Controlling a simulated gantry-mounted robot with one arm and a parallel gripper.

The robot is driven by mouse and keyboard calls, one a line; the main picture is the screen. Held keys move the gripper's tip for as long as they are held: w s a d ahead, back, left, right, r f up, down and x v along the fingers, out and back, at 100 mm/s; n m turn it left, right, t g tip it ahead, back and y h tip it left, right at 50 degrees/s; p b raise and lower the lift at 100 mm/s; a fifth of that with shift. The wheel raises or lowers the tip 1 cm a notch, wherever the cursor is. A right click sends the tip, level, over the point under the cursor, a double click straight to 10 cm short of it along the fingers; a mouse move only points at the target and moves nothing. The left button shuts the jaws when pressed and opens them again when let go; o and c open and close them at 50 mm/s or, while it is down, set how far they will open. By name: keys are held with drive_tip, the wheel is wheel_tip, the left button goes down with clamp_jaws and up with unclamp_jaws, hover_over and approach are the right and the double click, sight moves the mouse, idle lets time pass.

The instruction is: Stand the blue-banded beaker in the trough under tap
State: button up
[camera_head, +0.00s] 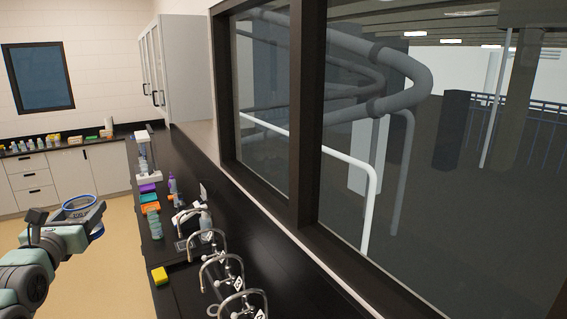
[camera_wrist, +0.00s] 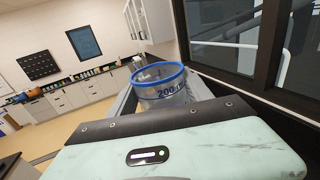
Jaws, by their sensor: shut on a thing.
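The blue-banded beaker (camera_head: 78,203) is clear with a blue ring at its rim. It also shows in the wrist view (camera_wrist: 160,88), roughly upright, with a "200" marking. My gripper (camera_head: 86,211) is shut around it at the left of the head view, in the air over the floor side of the black bench. Several curved chrome taps stand in a row along the bench, among them a far tap (camera_head: 190,213), a middle tap (camera_head: 222,268) and the nearest tap (camera_head: 243,298). Small tags hang on them, too small to read. The trough under them is dark and not clearly made out.
A yellow sponge (camera_head: 160,276) lies near the bench's front edge. A green bottle (camera_head: 154,222), a purple bottle (camera_head: 172,187) and coloured boxes stand farther along the black bench (camera_head: 285,265). A window wall closes off its right side.

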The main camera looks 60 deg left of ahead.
drive_tip(key=s+d+f+n+g+b, duration=0.1)
drive_tip(key=s+d+f+n+g, duration=0.15)
drive_tip(key=d+f, duration=1.05)
wheel_tip(320, 180, down, 34)
drive_tip(key=a+b, duration=0.2)
drive_tip(key=b, duration=3.1)
drive_tip(key=shift+f+y, duration=0.25)
drive_tip(key=shift+y, duration=0.15)
drive_tip(key=shift+s+a+m+g, duration=0.1)
drive_tip(key=shift+m+g, duration=0.15)
